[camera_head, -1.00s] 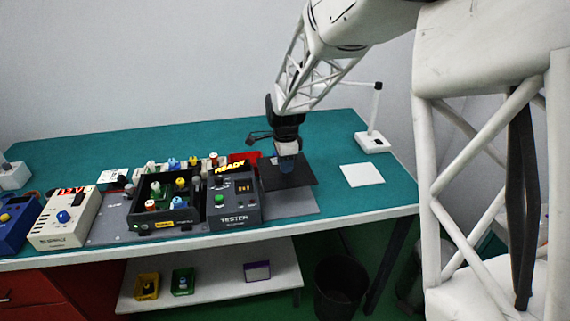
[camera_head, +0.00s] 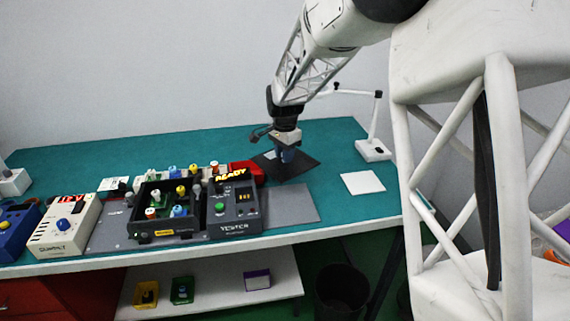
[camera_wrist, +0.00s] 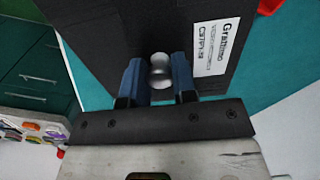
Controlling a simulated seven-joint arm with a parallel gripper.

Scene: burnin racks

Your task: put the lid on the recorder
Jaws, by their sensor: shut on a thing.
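The lid is a dark flat plate (camera_head: 300,168) with a white label; it also shows in the wrist view (camera_wrist: 110,40). My gripper (camera_wrist: 160,80) is shut on the round grey knob (camera_wrist: 160,65) on top of the lid. In the head view my gripper (camera_head: 287,152) and the lid are at the back right of the tester. The height of the lid over the table is hard to judge. A dark open box (camera_head: 140,238) with coloured pegs inside stands left of the tester. It may be the recorder, but its yellow label is not readable.
A white square (camera_head: 362,182) and a white stand (camera_head: 372,150) are at the right. A cream device (camera_head: 65,230) is at the left.

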